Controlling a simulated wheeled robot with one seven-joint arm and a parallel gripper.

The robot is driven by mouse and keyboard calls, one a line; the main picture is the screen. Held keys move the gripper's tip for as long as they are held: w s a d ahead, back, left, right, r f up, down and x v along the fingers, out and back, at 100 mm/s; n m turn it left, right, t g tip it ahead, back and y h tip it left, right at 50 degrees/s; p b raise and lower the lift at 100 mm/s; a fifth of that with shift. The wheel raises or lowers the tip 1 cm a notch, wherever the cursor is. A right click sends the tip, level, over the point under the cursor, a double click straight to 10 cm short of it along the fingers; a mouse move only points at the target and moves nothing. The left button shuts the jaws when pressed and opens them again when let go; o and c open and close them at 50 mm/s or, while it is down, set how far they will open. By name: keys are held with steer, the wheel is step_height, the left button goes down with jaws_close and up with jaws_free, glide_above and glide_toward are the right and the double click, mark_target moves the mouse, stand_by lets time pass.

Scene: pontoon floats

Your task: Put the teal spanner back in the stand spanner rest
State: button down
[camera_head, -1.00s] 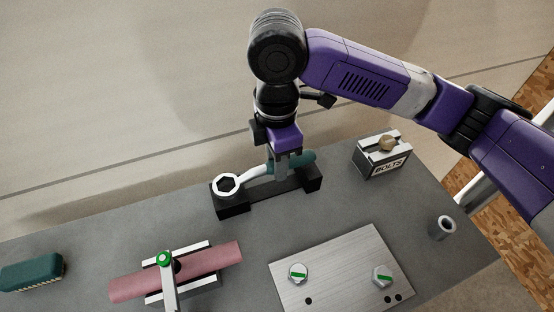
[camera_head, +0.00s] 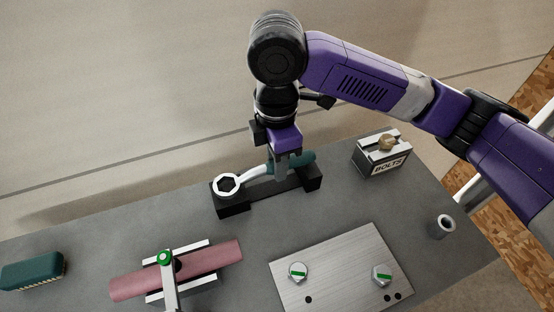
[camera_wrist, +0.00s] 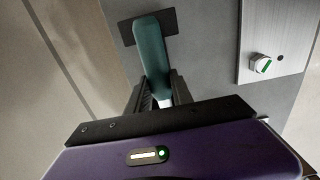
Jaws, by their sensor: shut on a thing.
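The teal spanner (camera_head: 258,171) has a silver ring head at its left end and a teal handle at its right end. It lies along the black spanner rest (camera_head: 233,209), with its head over the left block and its handle over the right block. My gripper (camera_head: 281,177) points down and is shut on the spanner near where the shaft meets the handle. In the wrist view the teal handle (camera_wrist: 151,50) runs out from between my fingers (camera_wrist: 160,95) over a dark block of the rest (camera_wrist: 127,32). I cannot tell whether the spanner touches the rest.
A bolts box (camera_head: 381,158) with a brass-coloured bolt stands to the right. A metal plate (camera_head: 335,270) with two green-marked bolts lies in front. A pink cylinder (camera_head: 215,260) sits clamped in a holder at front left. A teal brush-like block (camera_head: 32,271) lies far left, a grey cup (camera_head: 441,228) right.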

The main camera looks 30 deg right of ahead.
steer(key=shift+f+b, duration=0.3)
steer(key=shift+f, duration=0.35)
steer(key=c, duration=1)
jaws_free()
steer(key=shift+c, duration=0.2)
steer(key=shift+r, duration=0.15)
step_height(320, 180, up, 8)
steer(key=shift+f, duration=0.2)
